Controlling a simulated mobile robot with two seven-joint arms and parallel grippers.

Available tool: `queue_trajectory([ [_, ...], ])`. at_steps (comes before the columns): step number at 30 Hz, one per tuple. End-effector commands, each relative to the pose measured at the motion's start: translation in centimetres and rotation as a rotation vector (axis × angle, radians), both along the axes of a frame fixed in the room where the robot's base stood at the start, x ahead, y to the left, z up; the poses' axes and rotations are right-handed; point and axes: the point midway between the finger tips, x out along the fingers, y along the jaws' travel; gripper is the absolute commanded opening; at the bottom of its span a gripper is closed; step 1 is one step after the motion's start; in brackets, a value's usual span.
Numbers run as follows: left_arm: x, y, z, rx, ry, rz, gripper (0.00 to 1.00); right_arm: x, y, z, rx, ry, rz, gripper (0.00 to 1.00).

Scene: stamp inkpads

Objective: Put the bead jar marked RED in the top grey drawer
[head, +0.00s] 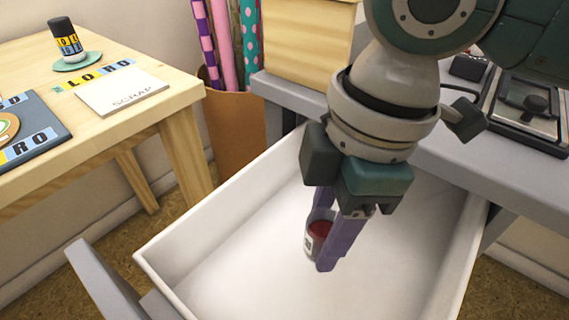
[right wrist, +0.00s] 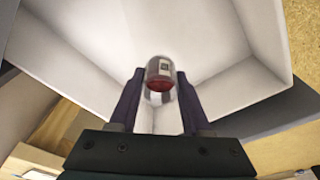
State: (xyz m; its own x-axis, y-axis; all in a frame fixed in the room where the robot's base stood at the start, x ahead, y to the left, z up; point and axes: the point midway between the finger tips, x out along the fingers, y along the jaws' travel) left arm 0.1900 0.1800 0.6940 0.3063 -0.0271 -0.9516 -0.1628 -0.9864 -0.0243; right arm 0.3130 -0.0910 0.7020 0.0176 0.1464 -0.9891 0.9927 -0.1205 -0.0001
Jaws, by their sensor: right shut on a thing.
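A small clear jar with red contents (head: 319,232) is between the purple fingers of my right gripper (head: 332,258), inside the open drawer (head: 215,262). The drawer is pulled out and has white inner walls. In the right wrist view the jar (right wrist: 159,72) sits between both fingertips, with a pale label carrying a dark mark too small to read. My right gripper (right wrist: 157,82) is shut on it. The drawer's pale inside (right wrist: 90,40) lies beyond. I cannot tell whether the jar touches the drawer floor. My left gripper is not in view.
A wooden table (head: 150,105) at left holds a dark bottle (head: 64,40) on a green coaster, a SCRAP pad (head: 122,92) and a dark board (head: 30,135). Wrapping rolls (head: 222,40) stand behind the drawer. A wooden box (head: 305,45) sits on the grey top. The drawer looks otherwise empty.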

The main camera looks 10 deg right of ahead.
Motion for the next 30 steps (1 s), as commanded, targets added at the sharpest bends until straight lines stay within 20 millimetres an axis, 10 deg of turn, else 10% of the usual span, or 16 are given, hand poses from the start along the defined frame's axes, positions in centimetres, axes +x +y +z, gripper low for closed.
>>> queue_trajectory([
  [17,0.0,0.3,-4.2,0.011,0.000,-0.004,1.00,0.0,0.0,-8.3,0.000,0.000,0.000,0.00],
  [29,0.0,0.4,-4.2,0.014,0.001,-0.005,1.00,0.0,0.0,-8.7,0.000,-0.001,0.000,0.00],
  [30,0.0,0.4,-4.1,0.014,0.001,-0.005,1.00,0.0,0.0,-8.7,0.000,-0.001,0.001,0.50],
])
